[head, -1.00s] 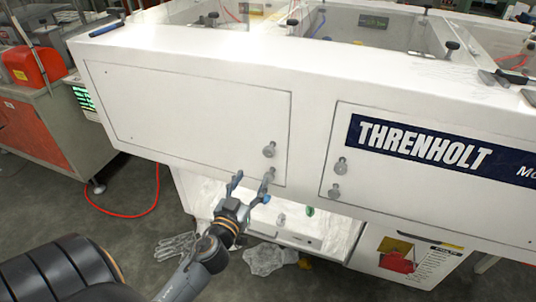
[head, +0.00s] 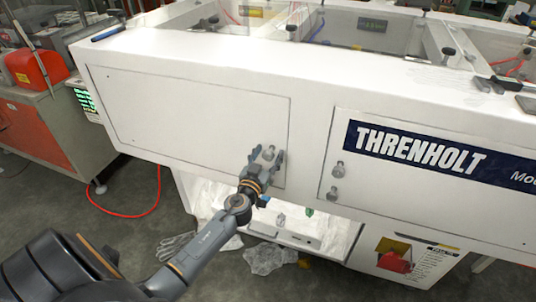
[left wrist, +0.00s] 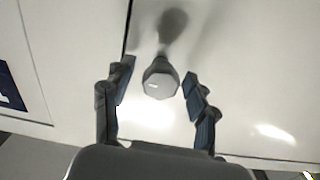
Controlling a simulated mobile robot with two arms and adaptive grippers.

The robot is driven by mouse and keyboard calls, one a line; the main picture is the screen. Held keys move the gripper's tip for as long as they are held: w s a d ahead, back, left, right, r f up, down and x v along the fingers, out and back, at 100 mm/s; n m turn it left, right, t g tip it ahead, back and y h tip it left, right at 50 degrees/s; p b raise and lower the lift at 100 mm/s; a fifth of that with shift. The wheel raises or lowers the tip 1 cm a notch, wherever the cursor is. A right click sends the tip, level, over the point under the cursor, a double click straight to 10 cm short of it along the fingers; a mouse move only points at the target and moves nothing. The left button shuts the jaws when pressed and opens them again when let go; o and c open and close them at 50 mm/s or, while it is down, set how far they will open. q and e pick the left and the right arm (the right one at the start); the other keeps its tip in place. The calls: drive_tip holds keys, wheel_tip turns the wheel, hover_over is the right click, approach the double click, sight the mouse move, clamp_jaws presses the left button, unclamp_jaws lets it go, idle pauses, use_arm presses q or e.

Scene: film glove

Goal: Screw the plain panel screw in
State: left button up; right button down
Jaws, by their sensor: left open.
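The plain panel (head: 180,115) is the white unlabelled door at the left of the machine front. A grey knob-headed screw (head: 268,153) shows near its lower right corner. My left gripper (head: 266,157) is open, with its fingers on either side of this screw in the head view. In the left wrist view, a screw head (left wrist: 160,82) sits between the open fingertips (left wrist: 159,70), with a gap on both sides. A dark shape lies above it; I cannot tell if it is a shadow or stem. The panel's lower screw is hidden behind my gripper. My right gripper is not in view.
A red hose (head: 125,214) lies on the floor.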

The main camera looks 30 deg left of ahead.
use_arm(q)
drive_tip(key=shift+c, duration=0.2)
drive_tip(key=c, duration=1.1)
drive_tip(key=shift+c, duration=0.2)
